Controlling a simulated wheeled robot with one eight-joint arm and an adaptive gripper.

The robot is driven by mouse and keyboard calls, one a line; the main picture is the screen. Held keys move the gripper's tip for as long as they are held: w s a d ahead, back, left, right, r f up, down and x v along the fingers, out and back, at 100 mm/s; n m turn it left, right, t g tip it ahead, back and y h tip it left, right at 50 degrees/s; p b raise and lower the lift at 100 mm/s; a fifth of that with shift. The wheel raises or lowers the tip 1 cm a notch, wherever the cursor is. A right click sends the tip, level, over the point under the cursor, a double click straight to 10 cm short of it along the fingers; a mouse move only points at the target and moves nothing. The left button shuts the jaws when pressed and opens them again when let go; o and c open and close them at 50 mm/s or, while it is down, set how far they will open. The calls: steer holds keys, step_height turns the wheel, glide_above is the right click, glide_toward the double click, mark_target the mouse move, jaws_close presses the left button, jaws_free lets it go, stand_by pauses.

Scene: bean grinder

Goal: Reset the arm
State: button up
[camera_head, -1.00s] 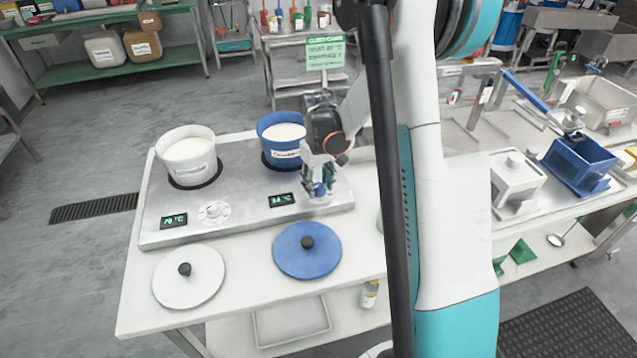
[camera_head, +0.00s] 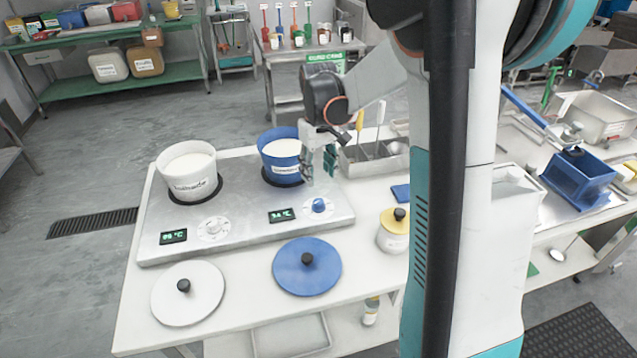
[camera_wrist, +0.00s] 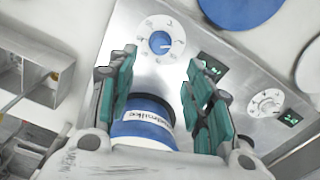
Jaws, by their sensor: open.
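My gripper (camera_head: 318,165) is open and empty, hanging over the right part of the steel heating unit (camera_head: 240,238), beside the blue pot (camera_head: 283,158). In the wrist view the green fingers of my gripper (camera_wrist: 160,95) are spread apart, with the labelled blue pot (camera_wrist: 145,125) showing between and behind them. The blue knob (camera_head: 319,205) stands below the gripper and apart from it; it also shows in the wrist view (camera_wrist: 160,42). A white pot (camera_head: 188,175) sits on the left plate. Both pots hold white contents.
A white lid (camera_head: 188,295) and a blue lid (camera_head: 307,268) lie on the table front. A yellow-lidded jar (camera_head: 394,232) and a metal tray with utensils (camera_head: 372,165) stand to the right. Blue and white devices occupy the far right bench. Open floor lies left.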

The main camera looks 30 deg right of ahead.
steer(key=shift+r, duration=0.65)
